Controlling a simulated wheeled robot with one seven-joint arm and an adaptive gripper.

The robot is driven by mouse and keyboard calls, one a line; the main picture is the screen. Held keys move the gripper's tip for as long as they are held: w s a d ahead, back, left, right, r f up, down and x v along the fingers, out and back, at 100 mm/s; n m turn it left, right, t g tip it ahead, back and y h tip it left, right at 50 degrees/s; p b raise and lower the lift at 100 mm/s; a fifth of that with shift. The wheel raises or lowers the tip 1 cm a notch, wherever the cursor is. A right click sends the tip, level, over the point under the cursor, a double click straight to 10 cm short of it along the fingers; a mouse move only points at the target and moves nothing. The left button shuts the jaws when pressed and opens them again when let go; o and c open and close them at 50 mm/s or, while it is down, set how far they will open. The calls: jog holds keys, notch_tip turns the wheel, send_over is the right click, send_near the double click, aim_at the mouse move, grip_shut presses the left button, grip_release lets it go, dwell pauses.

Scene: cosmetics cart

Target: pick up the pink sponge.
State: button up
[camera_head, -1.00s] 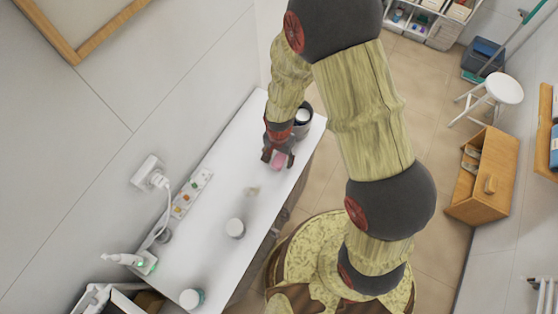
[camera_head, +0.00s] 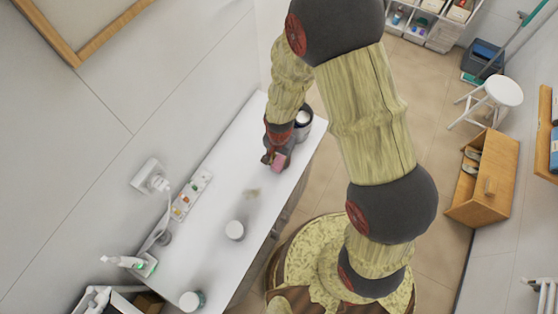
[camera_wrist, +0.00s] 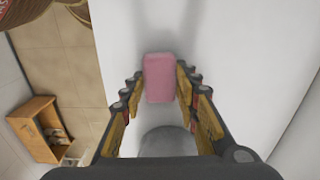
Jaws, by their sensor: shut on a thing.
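The pink sponge (camera_wrist: 159,78) is a small pink block. In the wrist view it sits between the fingertips of my gripper (camera_wrist: 160,88), which is shut on it. In the head view the sponge (camera_head: 279,161) shows at the tip of my gripper (camera_head: 273,158), over the far part of the white cart top (camera_head: 215,205). My fingers hide part of it there. I cannot tell from these views how far it is above the surface.
A dark cup with white contents (camera_head: 303,119) stands close to my gripper at the far end. A strip with coloured items (camera_head: 192,195) lies along the wall side. The middle of the top is mostly clear.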

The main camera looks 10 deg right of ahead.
aim_at(280, 162)
jog(key=shift+r, duration=0.4)
notch_tip(280, 162, up, 2)
jog(key=shift+d+r, duration=0.1)
jog(key=shift+r, duration=0.15)
jog(key=s+d+r, duration=0.6)
jog(key=s+r, duration=0.3)
jog(key=s, duration=0.3)
jog(key=shift+s+d+r+p, duration=0.15)
jog(key=shift+d+r+p, duration=0.1)
jog(key=shift+p, duration=0.1)
jog(key=shift+o, duration=1.4)
jog(key=c, duration=0.4)
